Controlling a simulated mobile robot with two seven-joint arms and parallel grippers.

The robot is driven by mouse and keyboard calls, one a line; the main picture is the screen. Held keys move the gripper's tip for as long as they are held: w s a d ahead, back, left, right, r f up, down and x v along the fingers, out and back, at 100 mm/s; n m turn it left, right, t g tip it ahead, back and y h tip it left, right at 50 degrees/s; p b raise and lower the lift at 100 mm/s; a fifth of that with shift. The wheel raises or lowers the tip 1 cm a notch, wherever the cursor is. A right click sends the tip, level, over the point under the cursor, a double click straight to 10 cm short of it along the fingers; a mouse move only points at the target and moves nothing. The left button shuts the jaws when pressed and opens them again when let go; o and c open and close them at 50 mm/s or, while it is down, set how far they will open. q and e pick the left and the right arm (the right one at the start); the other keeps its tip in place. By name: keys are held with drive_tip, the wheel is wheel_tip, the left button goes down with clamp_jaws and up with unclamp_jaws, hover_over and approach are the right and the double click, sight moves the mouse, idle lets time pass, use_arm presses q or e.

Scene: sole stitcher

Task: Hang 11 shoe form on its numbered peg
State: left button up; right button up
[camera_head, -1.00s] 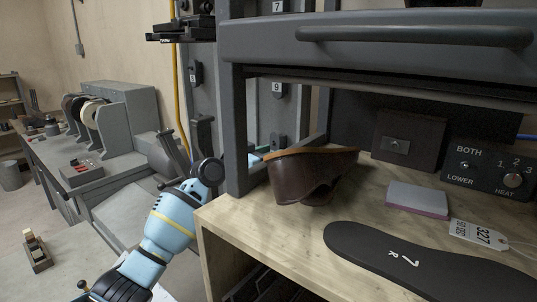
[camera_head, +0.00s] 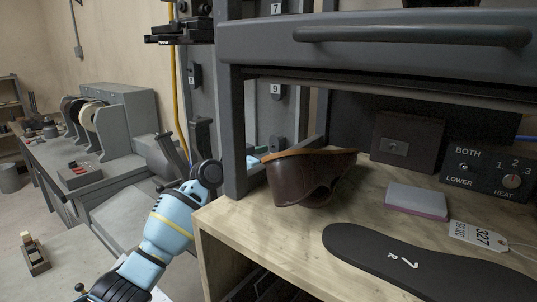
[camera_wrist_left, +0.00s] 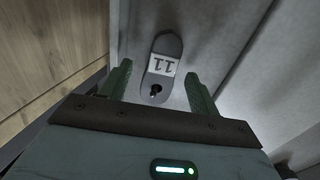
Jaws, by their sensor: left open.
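My left gripper (camera_wrist_left: 160,88) is open in the left wrist view, with one finger on each side of the lower end of a grey rounded plate (camera_wrist_left: 172,46). The plate bears a white label reading 11, upside down in this view, with a dark round knob or hole below it. I cannot tell whether this plate is the shoe form or a peg mount, or whether the fingers touch it. In the head view my left arm reaches up toward the dark post, and the gripper is mostly hidden there. My right gripper is not in view.
A brown leather shoe upper (camera_head: 308,181), a black sole marked 7 R (camera_head: 400,262), a pale block (camera_head: 417,200) and a control box (camera_head: 490,172) are on the wooden bench. The dark frame post (camera_head: 233,130) stands close to my left arm. Number 9 (camera_head: 276,89) marks the rack behind.

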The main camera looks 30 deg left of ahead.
use_arm(q)
drive_tip(key=v, duration=0.7)
drive_tip(key=shift+s+b, duration=0.35)
drive_tip(key=shift+s, duration=0.05)
drive_tip(key=shift+a+r, duration=0.1)
drive_tip(key=shift+r, duration=0.05)
